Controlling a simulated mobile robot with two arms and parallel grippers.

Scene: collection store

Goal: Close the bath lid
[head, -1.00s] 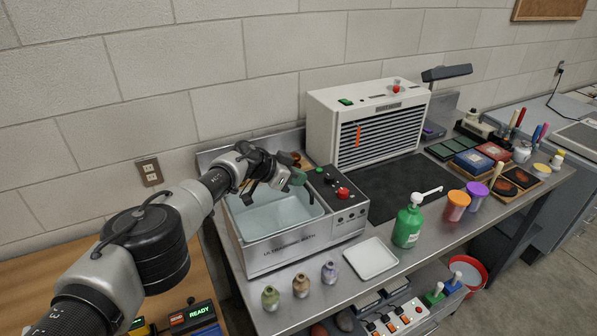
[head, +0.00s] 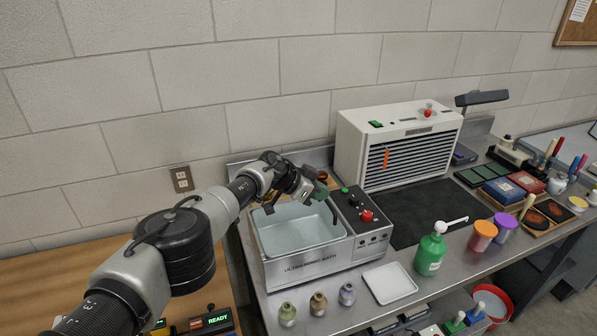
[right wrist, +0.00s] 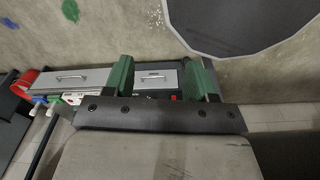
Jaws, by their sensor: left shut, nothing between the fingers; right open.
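The ultrasonic bath (head: 318,266) is a steel box on the bench with an open, pale blue basin. A control panel with a red knob and a green button is on its right side. I cannot make out the lid clearly; my left arm covers the bath's back edge. My left gripper (head: 322,192), with green fingers, is shut and empty above the back right of the basin. Whether it touches anything there I cannot tell. My right gripper (right wrist: 160,80) shows only in the right wrist view, open and empty, with drawers beyond its fingers.
A white slatted unit (head: 400,145) stands behind, right of the bath. A white tray (head: 390,283), a green pump bottle (head: 430,252) and several small jars (head: 318,303) stand near the front edge. A dark mat (head: 435,210) lies clear to the right.

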